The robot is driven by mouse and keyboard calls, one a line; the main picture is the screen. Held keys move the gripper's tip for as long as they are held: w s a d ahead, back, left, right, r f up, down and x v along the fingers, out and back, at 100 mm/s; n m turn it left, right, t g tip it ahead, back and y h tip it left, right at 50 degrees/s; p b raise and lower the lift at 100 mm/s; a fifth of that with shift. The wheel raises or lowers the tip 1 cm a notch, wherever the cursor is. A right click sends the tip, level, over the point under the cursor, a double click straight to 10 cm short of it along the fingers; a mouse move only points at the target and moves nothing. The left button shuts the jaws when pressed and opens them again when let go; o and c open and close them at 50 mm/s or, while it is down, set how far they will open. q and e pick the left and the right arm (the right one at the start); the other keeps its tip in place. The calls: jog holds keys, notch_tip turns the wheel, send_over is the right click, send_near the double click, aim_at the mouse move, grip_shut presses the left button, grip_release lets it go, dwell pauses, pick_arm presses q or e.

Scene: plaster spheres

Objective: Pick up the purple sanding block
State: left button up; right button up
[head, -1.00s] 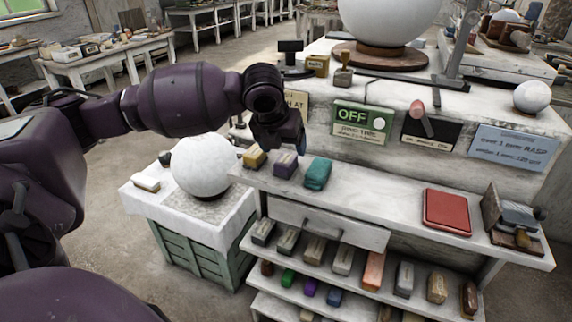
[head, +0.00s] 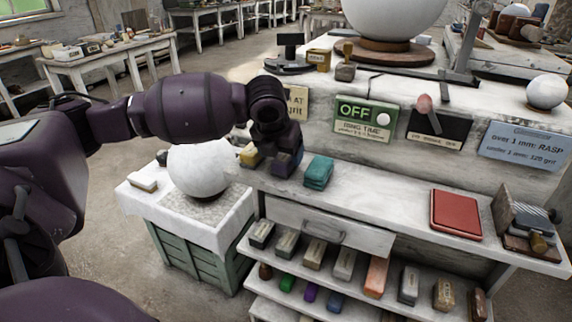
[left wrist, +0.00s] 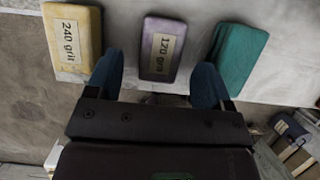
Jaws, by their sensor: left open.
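The purple sanding block (head: 281,170) lies on the bench ledge, partly hidden by my left gripper (head: 286,158) in the head view. In the left wrist view the purple block (left wrist: 162,50) carries a "120 grit" label. My left gripper (left wrist: 157,84) is open, with one blue finger on each side of the block's near end. Nothing shows clamped between the fingers. I cannot tell whether either finger touches the block. My right gripper is not in view.
A yellow "240 grit" block (left wrist: 73,38) lies close on the left and a teal block (left wrist: 240,56) on the right. A red flat pad (head: 456,214) lies farther right. A white sphere (head: 198,171) stands on a crate at left. Shelves below hold several small blocks.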

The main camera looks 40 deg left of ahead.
aim_at(283, 158)
pick_arm(q)
jog(key=x, duration=0.3)
jog(key=shift+f+b, duration=0.15)
jog(key=shift+b, duration=0.2)
jog(key=shift+w+f, duration=0.1)
jog(key=shift+f, duration=0.1)
jog(key=shift+r, duration=0.15)
jog(key=c, duration=1)
jog(key=shift+r, duration=0.1)
jog(key=shift+r, duration=0.3)
notch_tip(283, 158, up, 19)
jog(key=p, duration=0.4)
jog(key=shift+r, duration=0.1)
